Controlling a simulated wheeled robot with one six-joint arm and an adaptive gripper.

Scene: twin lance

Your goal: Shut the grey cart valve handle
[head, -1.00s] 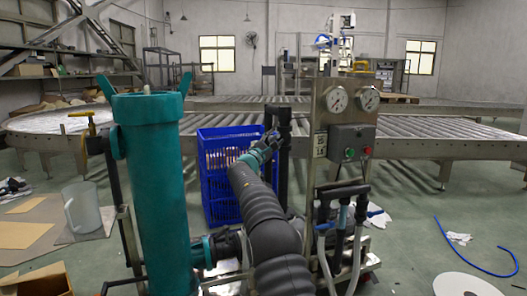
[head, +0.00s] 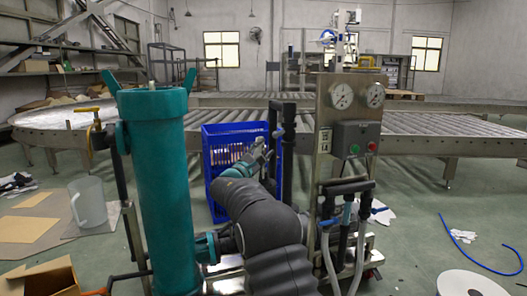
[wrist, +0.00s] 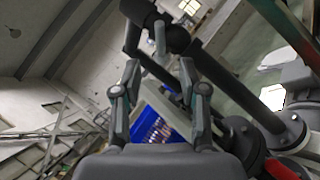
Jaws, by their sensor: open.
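The cart (head: 345,110) stands right of centre in the head view, with two gauges on its steel panel. A dark upright pipe (head: 288,150) rises at its left side. A small grey lever, which looks like the valve handle (wrist: 160,36), hangs by the black pipe fitting in the wrist view, just beyond my fingertips. In the head view I cannot make the handle out clearly. My gripper (head: 263,150) is open and empty, just left of the pipe; it also shows in the wrist view (wrist: 159,70). I cannot tell whether it touches the handle.
A teal cylinder (head: 165,190) stands close on the left of my arm. A blue crate (head: 217,160) is behind my gripper. Black-handled hoses (head: 345,190) hang on the cart's front. A roller conveyor (head: 430,130) crosses behind.

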